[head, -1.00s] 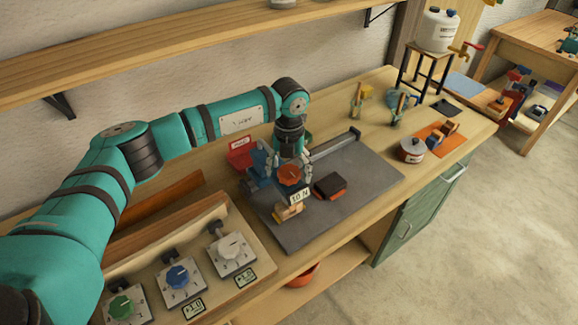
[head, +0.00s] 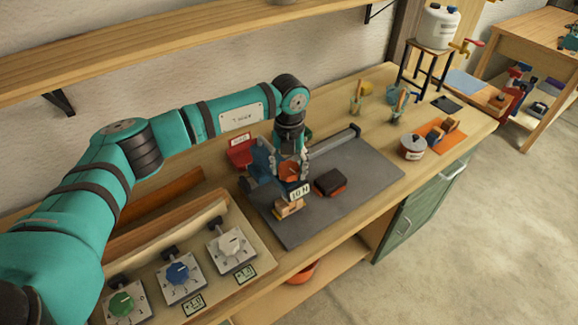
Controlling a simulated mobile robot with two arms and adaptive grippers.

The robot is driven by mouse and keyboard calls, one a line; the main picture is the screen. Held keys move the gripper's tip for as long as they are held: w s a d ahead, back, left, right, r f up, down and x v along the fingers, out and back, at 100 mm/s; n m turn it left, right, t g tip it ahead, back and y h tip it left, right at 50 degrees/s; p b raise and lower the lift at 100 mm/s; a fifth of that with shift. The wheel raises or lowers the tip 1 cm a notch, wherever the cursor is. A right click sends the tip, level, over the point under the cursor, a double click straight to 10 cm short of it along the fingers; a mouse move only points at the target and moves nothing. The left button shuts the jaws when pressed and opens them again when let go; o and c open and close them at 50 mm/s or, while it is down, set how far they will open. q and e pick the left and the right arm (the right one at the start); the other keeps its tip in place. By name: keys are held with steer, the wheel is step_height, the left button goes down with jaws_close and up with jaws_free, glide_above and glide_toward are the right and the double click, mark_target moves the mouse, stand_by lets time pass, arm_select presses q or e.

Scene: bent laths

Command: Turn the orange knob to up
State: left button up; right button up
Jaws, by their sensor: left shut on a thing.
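The orange knob (head: 289,171) is on a small device on the grey mat, below my left wrist. My left gripper (head: 290,174) points down and is shut on the orange knob, with fingers on both sides of it. The fingers and wrist hide much of the knob, so its pointing direction cannot be read. A small tag reading 10 N (head: 299,191) shows just in front of the knob. My right gripper is not in view.
A panel at the front left carries a green knob (head: 122,303), a blue knob (head: 178,273) and a white knob (head: 231,242). A dark block (head: 330,183) lies close right of the gripper on the grey mat (head: 375,180). A pot (head: 412,148) stands further right.

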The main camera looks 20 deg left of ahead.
mark_target(289, 168)
arm_select(q)
steer(key=n+b, duration=0.2)
steer(key=n, duration=0.1)
steer(key=shift+f, duration=0.1)
steer(key=n+b, duration=0.1)
steer(key=n, duration=0.4)
steer(key=shift+b, duration=0.4)
steer(key=n+b, duration=0.1)
steer(key=n, duration=0.3)
steer(key=shift+n, duration=0.3)
steer(key=shift+n+b, duration=0.7)
steer(key=shift+n, duration=1.4)
steer(key=o, duration=1.2)
step_height(289, 168, up, 12)
steer(key=shift+r, duration=0.15)
